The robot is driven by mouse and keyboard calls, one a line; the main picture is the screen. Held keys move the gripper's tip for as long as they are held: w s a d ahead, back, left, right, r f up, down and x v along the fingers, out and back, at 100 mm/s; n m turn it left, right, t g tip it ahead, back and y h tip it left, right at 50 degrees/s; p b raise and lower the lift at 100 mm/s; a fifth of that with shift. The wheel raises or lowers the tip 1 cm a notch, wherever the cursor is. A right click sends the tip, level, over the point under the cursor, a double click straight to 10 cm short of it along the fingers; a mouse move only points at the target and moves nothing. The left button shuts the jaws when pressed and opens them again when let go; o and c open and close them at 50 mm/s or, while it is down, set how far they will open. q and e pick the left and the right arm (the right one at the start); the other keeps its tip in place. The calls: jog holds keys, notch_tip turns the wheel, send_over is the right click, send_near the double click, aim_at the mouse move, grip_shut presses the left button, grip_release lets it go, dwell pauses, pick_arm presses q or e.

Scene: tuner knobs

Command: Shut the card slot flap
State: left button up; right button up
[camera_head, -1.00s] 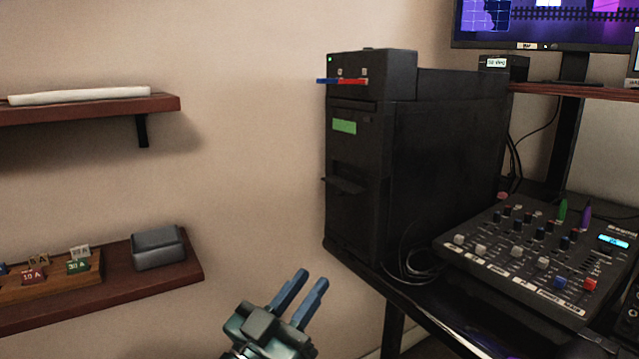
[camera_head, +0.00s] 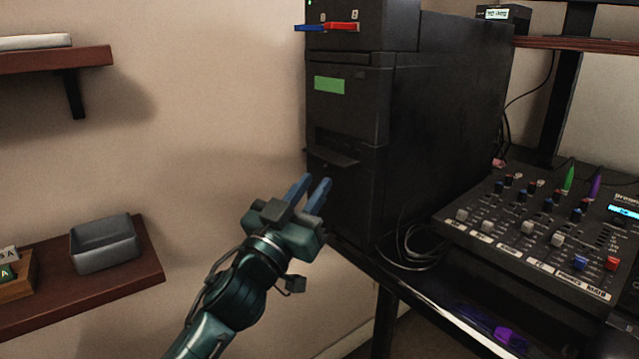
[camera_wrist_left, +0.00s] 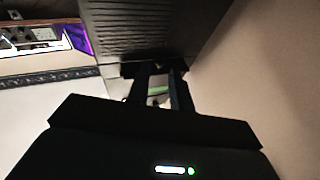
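The card slot flap (camera_head: 334,157) is a thin dark plate on the front of the black tower (camera_head: 347,205), below a green label (camera_head: 329,86). It sticks out from the front, open, with the dark slot above it. My left gripper (camera_head: 315,181) is just below the flap, its two blue fingers pointing up toward it with a gap between them. I cannot tell whether they touch it. In the left wrist view the fingers (camera_wrist_left: 161,72) are apart, with a dark edge across their tips and a bit of green between them. My right gripper is not in view.
A blue lever (camera_head: 308,28) and a red lever (camera_head: 342,27) stick out higher on the tower. A mixer (camera_head: 540,225) and loose cables (camera_head: 410,250) are to the right. A shelf with a grey box (camera_head: 104,245) is at left.

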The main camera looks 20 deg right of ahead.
aim_at(329, 162)
pick_arm(q)
jog(key=shift+x, duration=1.6)
grip_shut()
